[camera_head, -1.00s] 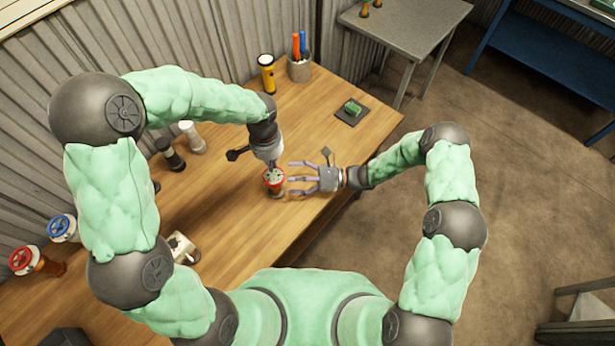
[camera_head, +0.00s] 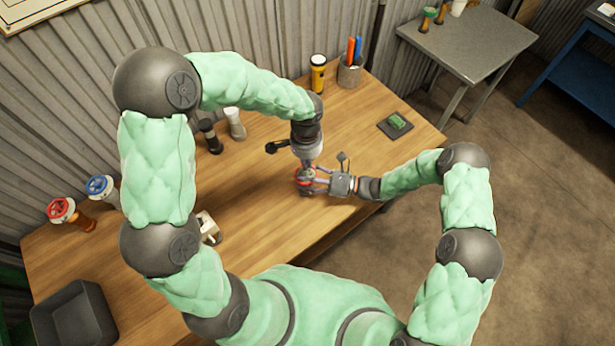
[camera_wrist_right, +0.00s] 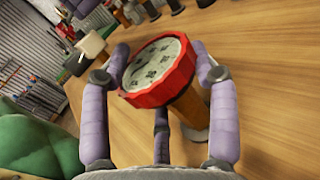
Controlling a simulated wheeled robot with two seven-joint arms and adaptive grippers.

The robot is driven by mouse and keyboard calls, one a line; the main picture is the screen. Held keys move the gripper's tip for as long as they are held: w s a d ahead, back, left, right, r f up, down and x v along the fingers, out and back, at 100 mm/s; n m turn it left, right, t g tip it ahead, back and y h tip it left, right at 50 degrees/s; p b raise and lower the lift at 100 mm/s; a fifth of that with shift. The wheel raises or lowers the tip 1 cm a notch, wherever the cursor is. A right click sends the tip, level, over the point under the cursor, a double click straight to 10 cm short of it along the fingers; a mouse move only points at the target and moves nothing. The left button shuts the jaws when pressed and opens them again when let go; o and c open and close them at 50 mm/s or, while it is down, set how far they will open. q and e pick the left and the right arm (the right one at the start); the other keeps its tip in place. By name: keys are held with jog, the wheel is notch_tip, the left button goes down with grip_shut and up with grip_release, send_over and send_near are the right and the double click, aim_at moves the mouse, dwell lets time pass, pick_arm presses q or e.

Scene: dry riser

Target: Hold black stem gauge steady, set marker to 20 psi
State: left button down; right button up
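A gauge with a red rim, a pale dial with dark marks and a brownish stem (camera_wrist_right: 188,108) stands on the table; its red rim also shows in the head view (camera_head: 302,177). Its stem looks brown, not black, in the wrist view. My right gripper (camera_wrist_right: 162,62) has its purple fingers spread on either side of the gauge head, tips close to the rim; contact is unclear. It comes in from the right in the head view (camera_head: 313,180). My left gripper (camera_head: 306,168) points down at the gauge from above; its fingertips are partly hidden.

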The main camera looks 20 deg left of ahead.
jog(key=c, duration=0.6)
jog(key=shift+o, duration=0.2)
jog(key=o, duration=1.6)
jog(key=shift+d, duration=0.1)
jog(key=d, duration=1.1)
jog(key=shift+w+d, duration=0.4)
